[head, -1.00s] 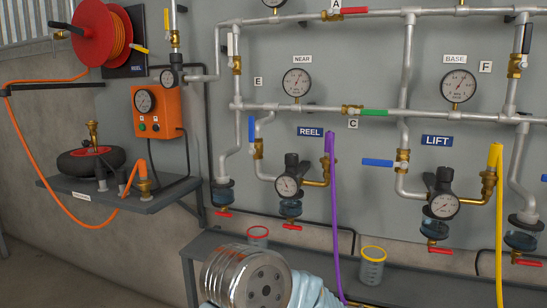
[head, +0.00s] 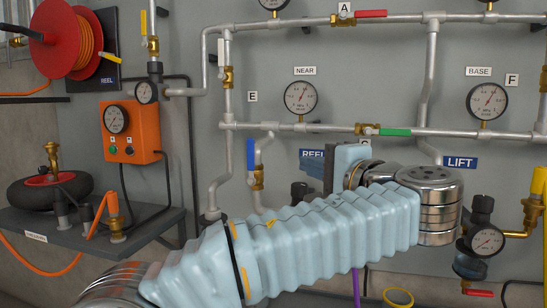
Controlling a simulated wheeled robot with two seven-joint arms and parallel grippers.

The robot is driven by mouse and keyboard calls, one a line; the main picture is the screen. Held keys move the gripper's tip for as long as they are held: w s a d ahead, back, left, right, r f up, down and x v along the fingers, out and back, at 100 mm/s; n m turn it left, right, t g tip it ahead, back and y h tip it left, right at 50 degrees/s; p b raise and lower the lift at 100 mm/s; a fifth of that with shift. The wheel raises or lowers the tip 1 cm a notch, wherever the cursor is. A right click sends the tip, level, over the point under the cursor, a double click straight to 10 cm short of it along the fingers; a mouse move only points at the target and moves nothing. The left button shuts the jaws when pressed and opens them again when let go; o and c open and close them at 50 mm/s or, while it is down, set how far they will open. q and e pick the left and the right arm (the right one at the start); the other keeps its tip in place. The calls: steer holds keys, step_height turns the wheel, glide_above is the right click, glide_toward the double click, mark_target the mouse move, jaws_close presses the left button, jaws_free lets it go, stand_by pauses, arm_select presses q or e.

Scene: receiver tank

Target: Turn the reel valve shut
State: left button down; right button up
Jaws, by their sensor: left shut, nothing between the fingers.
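The blue-handled valve (head: 251,154) is on the pipe left of the blue REEL sign (head: 312,156). Its lever stands upright, in line with the short pipe, above a brass body. A second valve with a yellow lever (head: 143,22), also upright, is on the pipe beside the hose reel (head: 75,40). My left arm crosses the lower middle. My left gripper (head: 329,170) is in front of the REEL sign, right of the blue lever and apart from it in the picture. It is shut and empty; its fingertips are hardly visible. The arm hides the REEL regulator's lower part. My right gripper is out of view.
An orange box (head: 131,133) with a gauge hangs at left above a grey shelf (head: 150,222) carrying a wheel (head: 50,190). A green lever (head: 395,132) and a red lever (head: 371,13) are on the upper pipes. The LIFT regulator (head: 486,240) is close right of my wrist.

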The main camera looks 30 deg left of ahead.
mark_target(251, 162)
arm_select(q)
steer(key=s+a+x, duration=0.1)
steer(key=s+x, duration=0.1)
steer(key=x, duration=1)
steer(key=shift+a+p, duration=0.3)
steer(key=shift+p, duration=0.1)
